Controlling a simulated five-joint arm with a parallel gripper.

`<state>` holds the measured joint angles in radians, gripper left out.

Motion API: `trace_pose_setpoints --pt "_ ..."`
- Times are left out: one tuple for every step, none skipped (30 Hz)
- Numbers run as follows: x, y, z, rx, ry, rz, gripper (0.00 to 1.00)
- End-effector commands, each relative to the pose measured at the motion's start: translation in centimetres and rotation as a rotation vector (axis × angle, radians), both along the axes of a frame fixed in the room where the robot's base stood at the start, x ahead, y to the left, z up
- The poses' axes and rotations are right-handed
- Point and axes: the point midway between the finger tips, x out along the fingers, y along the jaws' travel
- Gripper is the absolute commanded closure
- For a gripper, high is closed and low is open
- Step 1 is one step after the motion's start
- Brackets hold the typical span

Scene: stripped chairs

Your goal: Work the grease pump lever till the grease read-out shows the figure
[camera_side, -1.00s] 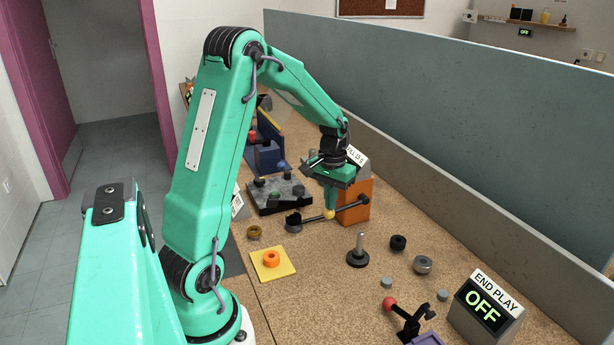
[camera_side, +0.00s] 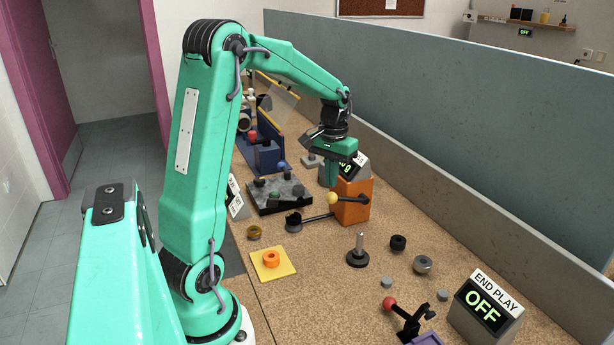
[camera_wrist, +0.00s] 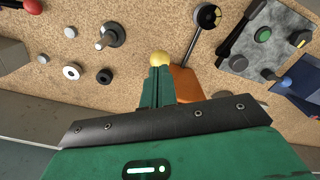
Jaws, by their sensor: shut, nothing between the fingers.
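The grease pump is an orange block (camera_side: 354,205) with a lever ending in a yellow knob (camera_side: 333,198). The knob also shows in the wrist view (camera_wrist: 160,59). My gripper (camera_side: 331,184) is shut and empty, its fingertips just above the knob. In the wrist view my shut fingers (camera_wrist: 157,72) reach to the knob's edge; I cannot tell whether they touch it. The grease read-out (camera_side: 345,168) stands behind the block, largely hidden by my gripper. Only part of its green figure shows, and I cannot read it whole.
A dark rod runs from the block to a small black cup (camera_side: 293,221). A grey slab with knobs (camera_side: 278,195) lies left of it. A black base with upright pin (camera_side: 358,252) stands in front. The END PLAY display (camera_side: 484,310) reads OFF. A grey partition lines the right.

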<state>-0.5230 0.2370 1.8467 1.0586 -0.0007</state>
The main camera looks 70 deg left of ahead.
Motion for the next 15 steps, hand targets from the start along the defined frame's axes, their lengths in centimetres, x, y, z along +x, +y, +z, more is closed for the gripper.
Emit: trace_pose_setpoints --pt "0.0 0.0 0.4 0.002 -0.003 0.0 1.0" --pt "0.0 0.0 0.6 0.001 -0.002 0.0 1.0" --pt "0.0 0.0 0.9 0.001 -0.002 0.0 1.0" --pt "0.1 0.0 1.1 0.001 -0.002 0.0 1.0" --pt "0.1 0.0 1.3 0.002 -0.003 0.0 1.0" --pt "0.1 0.0 1.6 0.002 -0.003 0.0 1.0" --pt "0.1 0.0 1.8 0.001 -0.002 0.0 1.0" --pt "0.0 0.0 2.0 0.001 -0.001 0.0 1.0" --pt "0.0 0.0 2.3 0.001 -0.002 0.0 1.0" --pt "0.1 0.0 2.5 0.002 -0.003 0.0 1.0" --pt "0.1 0.0 2.7 0.002 -0.003 0.0 1.0" --pt "0.0 0.0 2.9 0.002 -0.003 0.0 1.0" --pt "0.0 0.0 3.0 0.001 -0.002 0.0 1.0" --pt "0.0 0.0 3.1 0.001 -0.002 0.0 1.0" --pt "0.0 0.0 3.2 0.001 -0.002 0.0 1.0"
